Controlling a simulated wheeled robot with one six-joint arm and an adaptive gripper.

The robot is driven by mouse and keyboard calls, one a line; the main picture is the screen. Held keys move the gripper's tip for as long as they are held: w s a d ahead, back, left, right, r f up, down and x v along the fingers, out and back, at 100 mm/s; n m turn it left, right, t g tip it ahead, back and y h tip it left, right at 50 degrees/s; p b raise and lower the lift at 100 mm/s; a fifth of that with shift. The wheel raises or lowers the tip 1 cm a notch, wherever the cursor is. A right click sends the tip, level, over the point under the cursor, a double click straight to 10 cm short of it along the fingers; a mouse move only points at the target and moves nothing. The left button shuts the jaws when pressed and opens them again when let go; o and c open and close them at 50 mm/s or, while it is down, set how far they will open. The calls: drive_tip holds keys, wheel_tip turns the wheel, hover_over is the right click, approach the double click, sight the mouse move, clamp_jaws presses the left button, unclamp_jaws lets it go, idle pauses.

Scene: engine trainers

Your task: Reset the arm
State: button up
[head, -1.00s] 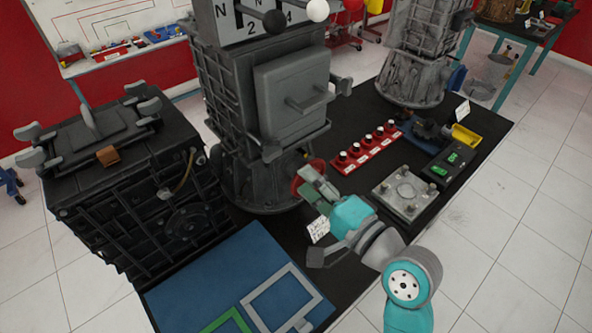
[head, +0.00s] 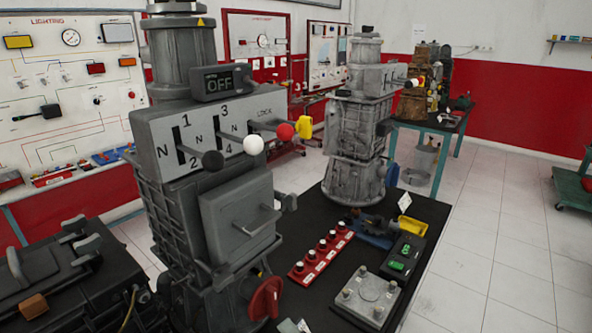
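The task names only my own arm. Most of the arm is out of the head view. A small grey-green piece at the bottom edge, just right of the red handwheel (head: 266,298), may be the tip of my gripper (head: 288,326). Too little of it shows to tell whether it is open or shut, or whether it touches the wheel. The handwheel sits low on the grey gearbox trainer (head: 235,215).
The trainer's panel has levers with a black, a white (head: 253,145) and a red knob (head: 285,131), below a display (head: 221,83) reading OFF.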

drive_tip(key=s+d+f+n+t+h, duration=0.1)
drive_tip(key=s+d+f+t+h, duration=0.1)
drive_tip(key=s+d+f+h, duration=0.95)
drive_tip(key=s+d+n, duration=0.3)
drive_tip(key=s+d, duration=0.1)
drive_tip(key=s, duration=0.7)
drive_tip(key=s+d+f+n, duration=0.1)
drive_tip(key=s+d+n, duration=0.2)
drive_tip(key=s, duration=0.8)
drive_tip(key=shift+d+n, duration=0.4)
drive_tip(key=shift+n, duration=0.4)
